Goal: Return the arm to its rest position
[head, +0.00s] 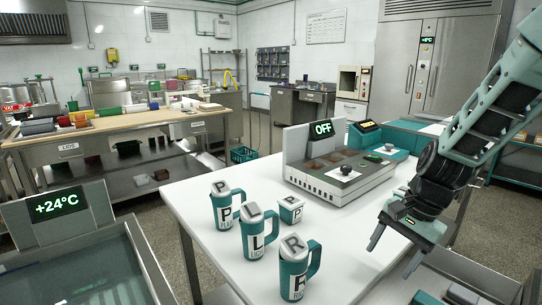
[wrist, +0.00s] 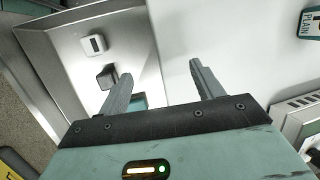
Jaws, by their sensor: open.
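My arm (head: 495,110) reaches in from the upper right of the head view. My gripper (head: 392,252) hangs over the right edge of the white table, pointing down, with its fingers apart and nothing between them. In the wrist view my gripper (wrist: 160,84) shows two grey fingers spread wide. Below them are the white table top and a steel tray (wrist: 75,40) holding a small white block and a dark block.
Teal lettered mugs (head: 292,268) stand at the white table's (head: 205,260) front. A device with an "OFF" display (head: 322,128) stands at the back. A +24°C basin (head: 90,265) is at left, a wooden workbench (head: 110,122) behind. The table's front right is clear.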

